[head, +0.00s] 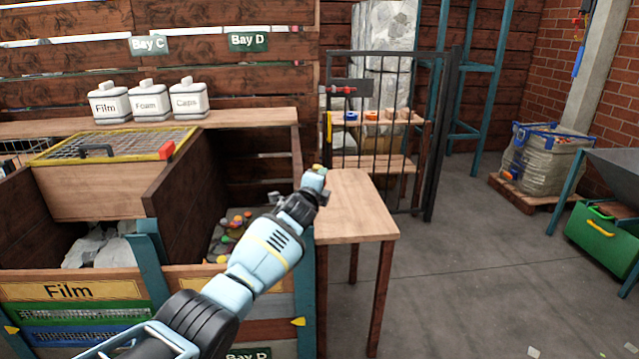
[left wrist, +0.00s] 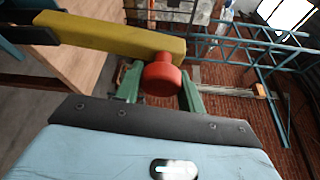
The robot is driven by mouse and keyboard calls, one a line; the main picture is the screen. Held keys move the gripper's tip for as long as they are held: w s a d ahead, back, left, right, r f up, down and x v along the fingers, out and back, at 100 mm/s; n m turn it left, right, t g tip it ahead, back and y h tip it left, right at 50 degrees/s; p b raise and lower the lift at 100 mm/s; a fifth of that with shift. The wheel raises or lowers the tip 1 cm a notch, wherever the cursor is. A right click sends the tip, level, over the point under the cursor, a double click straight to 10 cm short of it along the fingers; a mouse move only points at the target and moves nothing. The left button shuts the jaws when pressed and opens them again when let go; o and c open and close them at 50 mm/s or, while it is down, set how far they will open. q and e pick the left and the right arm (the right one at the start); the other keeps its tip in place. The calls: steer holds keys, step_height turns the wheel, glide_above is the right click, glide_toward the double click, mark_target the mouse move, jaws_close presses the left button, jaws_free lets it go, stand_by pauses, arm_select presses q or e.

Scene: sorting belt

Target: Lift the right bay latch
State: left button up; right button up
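In the left wrist view, a yellow bar (left wrist: 115,38) reaches in from the upper left and carries a red knob (left wrist: 162,78) at its end. I take this to be the latch. The green fingers of my left gripper (left wrist: 161,88) stand close on both sides of the knob. I cannot tell whether they are pressed on it. In the head view my left gripper (head: 317,175) is at the right end of the Bay D bin, by the wooden side table (head: 350,185), and its arm hides much of the bin's front. My right gripper is out of view.
The left bin has a mesh lid (head: 105,146) with a yellow frame and a "Film" label (head: 68,291). Bay D holds several coloured caps (head: 232,228). A black barred gate (head: 432,140) stands behind the side table. The floor (head: 460,260) to the right is mostly clear.

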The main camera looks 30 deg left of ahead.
arm_select(q)
steer(key=o, duration=0.4)
steer(key=shift+d, duration=0.1)
steer(key=shift+c, duration=0.2)
steer(key=s+d+p, duration=0.1)
steer(key=s+p, duration=0.2)
steer(key=s, duration=0.4)
steer(key=shift+s+r, duration=0.3)
steer(key=shift+s, duration=0.05)
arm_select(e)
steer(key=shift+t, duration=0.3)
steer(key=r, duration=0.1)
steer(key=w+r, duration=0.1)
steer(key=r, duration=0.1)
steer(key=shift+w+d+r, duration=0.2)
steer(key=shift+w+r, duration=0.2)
arm_select(q)
steer(key=shift+d, duration=0.1)
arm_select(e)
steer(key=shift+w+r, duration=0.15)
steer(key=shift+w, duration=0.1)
arm_select(q)
steer(key=shift+f, duration=0.1)
